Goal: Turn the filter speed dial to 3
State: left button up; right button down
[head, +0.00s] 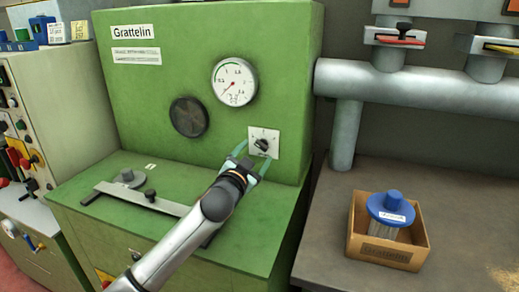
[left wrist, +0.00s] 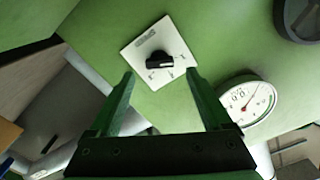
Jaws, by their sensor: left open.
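The speed dial is a black knob (head: 261,144) on a white square plate (head: 274,134) on the front of the green machine. In the left wrist view the knob (left wrist: 159,60) sits on its plate (left wrist: 140,46), ahead of the fingertips and between their lines. The marks on the plate are too small to read surely. My left gripper (head: 249,156) is open and empty, with its green fingers just in front of the plate. In the left wrist view its fingers (left wrist: 160,75) are wide apart and look clear of the knob. My right gripper is not in view.
A round pressure gauge (head: 235,82) and a dark round vent (head: 188,117) are on the same green panel. A metal bar with a clamp (head: 150,200) lies on the green ledge. A cardboard box (head: 420,256) holds a blue-capped filter (head: 391,206) at the right.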

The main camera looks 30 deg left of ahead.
aim_at(261, 146)
pick_arm(q)
jog(key=shift+x, duration=1.85)
grip_shut()
